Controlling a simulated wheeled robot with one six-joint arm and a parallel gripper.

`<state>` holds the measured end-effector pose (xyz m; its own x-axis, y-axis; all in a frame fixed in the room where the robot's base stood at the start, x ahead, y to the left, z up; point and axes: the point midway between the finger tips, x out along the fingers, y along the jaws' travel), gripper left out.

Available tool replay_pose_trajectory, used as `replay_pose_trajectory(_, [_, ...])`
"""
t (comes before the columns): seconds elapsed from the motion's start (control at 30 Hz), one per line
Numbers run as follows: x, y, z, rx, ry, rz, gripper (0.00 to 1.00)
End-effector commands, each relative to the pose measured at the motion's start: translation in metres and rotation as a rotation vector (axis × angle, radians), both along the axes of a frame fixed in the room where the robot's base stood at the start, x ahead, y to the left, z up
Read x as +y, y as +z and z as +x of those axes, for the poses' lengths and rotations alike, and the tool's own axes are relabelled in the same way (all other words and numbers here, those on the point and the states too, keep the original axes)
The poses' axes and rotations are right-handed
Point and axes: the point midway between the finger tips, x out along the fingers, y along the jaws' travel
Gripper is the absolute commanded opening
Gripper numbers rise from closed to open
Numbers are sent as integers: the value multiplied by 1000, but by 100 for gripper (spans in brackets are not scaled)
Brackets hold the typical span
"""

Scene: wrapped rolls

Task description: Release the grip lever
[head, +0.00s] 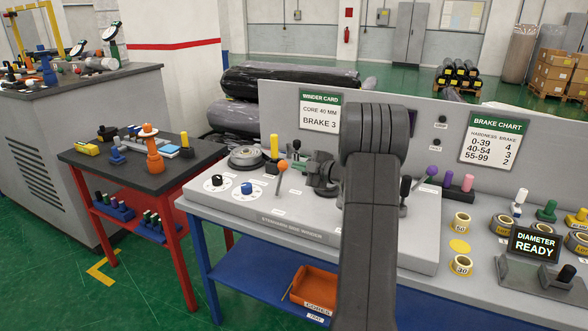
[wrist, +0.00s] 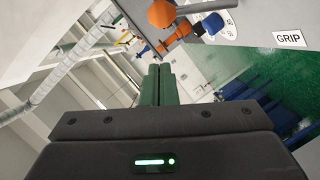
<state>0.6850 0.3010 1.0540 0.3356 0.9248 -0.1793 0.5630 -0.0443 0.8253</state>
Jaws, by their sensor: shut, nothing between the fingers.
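The grip lever (head: 281,166) has an orange ball knob on a thin grey rod and leans up from the winder's pale top, left of my arm. In the wrist view its orange knob (wrist: 161,14) and part of the rod show at the top edge, near a white GRIP label (wrist: 288,38). My gripper (wrist: 159,68) has dark green fingers, shut together and empty. Its tips show below the knob in that picture, with a visible gap between. In the head view my arm hides part of the winder, and the fingertips are hard to make out.
A yellow-topped post (head: 274,147), a blue dial knob (head: 246,188) and a round grey disc (head: 247,156) sit close left of the lever. A red-legged side table (head: 141,165) is at the left.

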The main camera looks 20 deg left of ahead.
Motion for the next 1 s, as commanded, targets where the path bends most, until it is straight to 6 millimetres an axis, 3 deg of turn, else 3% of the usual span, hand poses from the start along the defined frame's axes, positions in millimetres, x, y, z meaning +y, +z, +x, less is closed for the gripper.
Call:
replay_pose_trajectory(0.2, [-38,8,-13,-3,-2,0,0])
replay_pose_trajectory(0.4, [-54,12,-19,-1,0,1,0])
replay_pose_trajectory(0.83, [-55,13,-19,-1,2,1,0])
replay_pose_trajectory(1.0, [-42,10,-15,1,3,0,0])
